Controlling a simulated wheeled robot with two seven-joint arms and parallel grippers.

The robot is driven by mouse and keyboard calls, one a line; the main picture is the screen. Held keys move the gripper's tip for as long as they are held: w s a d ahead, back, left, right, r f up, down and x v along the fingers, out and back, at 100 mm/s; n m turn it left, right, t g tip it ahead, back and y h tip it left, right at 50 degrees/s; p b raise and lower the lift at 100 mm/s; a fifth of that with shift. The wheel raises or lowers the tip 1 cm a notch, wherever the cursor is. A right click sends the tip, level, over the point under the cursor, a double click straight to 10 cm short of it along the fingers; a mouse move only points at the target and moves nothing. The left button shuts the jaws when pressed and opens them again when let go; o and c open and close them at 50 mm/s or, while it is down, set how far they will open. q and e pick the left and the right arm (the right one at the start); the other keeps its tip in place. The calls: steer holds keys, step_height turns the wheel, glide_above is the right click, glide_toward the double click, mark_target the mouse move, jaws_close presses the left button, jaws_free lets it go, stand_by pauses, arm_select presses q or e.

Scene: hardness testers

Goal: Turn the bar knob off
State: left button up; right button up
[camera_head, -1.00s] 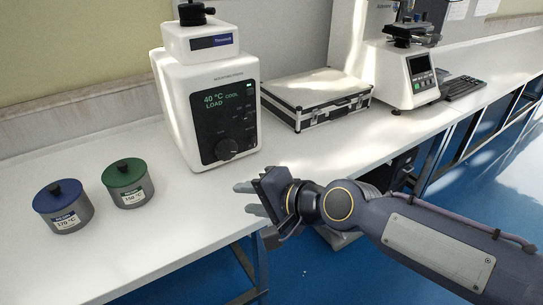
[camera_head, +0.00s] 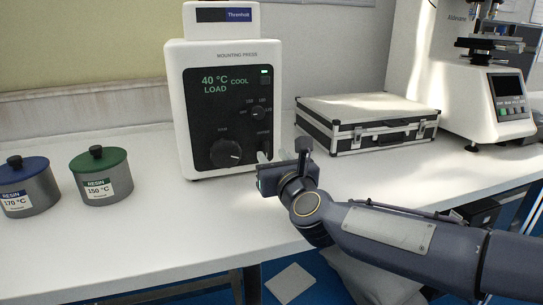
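The white mounting press (camera_head: 224,55) stands on the bench with a dark front panel showing 40 °C, COOL and LOAD. A small dark knob (camera_head: 259,113) with a printed scale around it is on the panel's right side; its exact pointing is too small to read. A larger round black knob (camera_head: 226,153) with a light pointer line sits lower left on the panel. My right gripper (camera_head: 266,157) is in front of the press's lower right corner, below the small knob and right of the large one. Its fingers look apart, with nothing between them. My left gripper is not in view.
A blue-lidded resin pot (camera_head: 27,193) and a green-lidded resin pot (camera_head: 107,185) stand left of the press. A silver case (camera_head: 365,110) lies to its right. A white tester (camera_head: 455,100) stands at far right. The bench front (camera_head: 150,235) is clear.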

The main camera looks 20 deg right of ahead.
mark_target(266, 149)
steer(key=shift+w, duration=2)
jaws_close()
